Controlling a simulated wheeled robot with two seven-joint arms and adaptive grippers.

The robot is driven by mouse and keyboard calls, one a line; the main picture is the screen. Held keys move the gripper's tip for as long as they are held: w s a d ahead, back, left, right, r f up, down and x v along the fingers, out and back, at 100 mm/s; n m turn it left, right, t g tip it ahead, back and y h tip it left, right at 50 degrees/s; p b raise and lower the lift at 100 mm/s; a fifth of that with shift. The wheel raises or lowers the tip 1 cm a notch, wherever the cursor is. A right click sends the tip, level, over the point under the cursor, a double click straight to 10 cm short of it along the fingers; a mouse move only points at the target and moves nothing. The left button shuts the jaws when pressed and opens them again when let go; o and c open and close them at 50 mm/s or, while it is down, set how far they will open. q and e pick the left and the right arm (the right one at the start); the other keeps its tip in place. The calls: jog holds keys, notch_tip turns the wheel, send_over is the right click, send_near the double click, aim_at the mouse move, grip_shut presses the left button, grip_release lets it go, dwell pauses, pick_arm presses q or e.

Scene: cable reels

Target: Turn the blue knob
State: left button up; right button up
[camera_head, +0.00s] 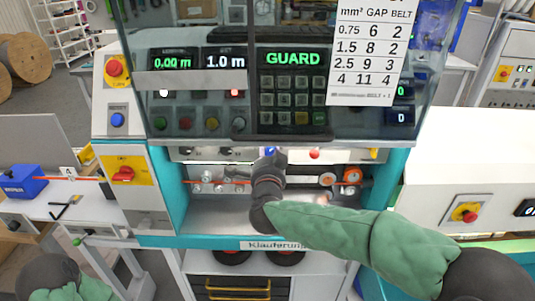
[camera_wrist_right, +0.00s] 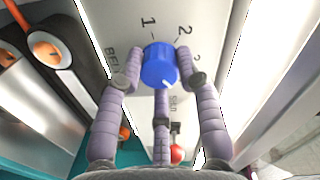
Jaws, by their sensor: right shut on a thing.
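The blue knob (camera_wrist_right: 160,66) sits on a pale panel in the right wrist view, with a white mark on its lower edge. The printed numbers 1 and 2 stand above it; more lettering is partly hidden. My right gripper (camera_wrist_right: 160,75) has its purple-grey fingers around the knob, one on each side and one below, shut on it. In the head view, my right gripper (camera_head: 270,162) reaches up under the machine's hood, and only a speck of the knob (camera_head: 270,151) shows there. My left gripper is out of view; only part of the left arm shows at bottom left.
A red knob (camera_wrist_right: 177,154) sits below the blue one. A red-yellow switch (camera_head: 124,173) is on the left panel.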

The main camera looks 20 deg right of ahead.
jog(key=shift+d+r, duration=0.25)
jog(key=shift+r, duration=0.25)
jog(key=o, duration=1.2)
jog(key=shift+c, duration=0.2)
jog(key=shift+f, duration=0.2)
jog(key=v, duration=1.2)
jog(key=shift+f, duration=0.1)
